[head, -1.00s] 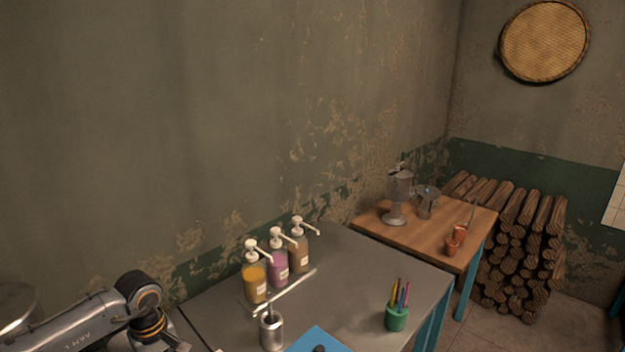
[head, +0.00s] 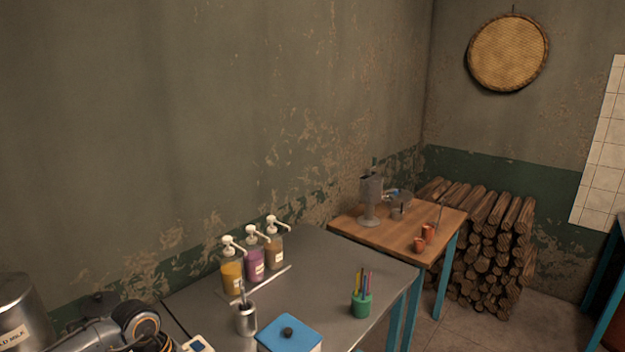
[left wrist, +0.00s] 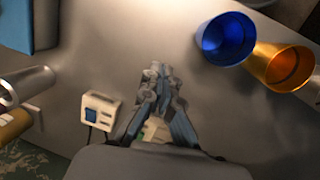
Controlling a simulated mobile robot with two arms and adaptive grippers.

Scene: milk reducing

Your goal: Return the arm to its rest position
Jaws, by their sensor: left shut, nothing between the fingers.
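My left arm (head: 140,325) shows at the bottom left of the head view, and its gripper is outside that picture. In the left wrist view my left gripper (left wrist: 158,85) is shut and empty, with its fingers together above the grey metal table (left wrist: 110,35). A small white device with a blue screen (left wrist: 100,110) lies on the table to the left of the fingers. A blue cup (left wrist: 228,38) and an orange-gold cup (left wrist: 280,68) are to the upper right, apart from the fingers. My right gripper is in neither view.
In the head view, three pump bottles (head: 254,262), a metal canister (head: 246,320), a blue-lidded box (head: 290,335) and a green pen cup (head: 361,305) stand on the metal table. A large steel pot (head: 18,310) is at the far left. A wooden table (head: 390,230) and stacked logs (head: 490,245) are beyond.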

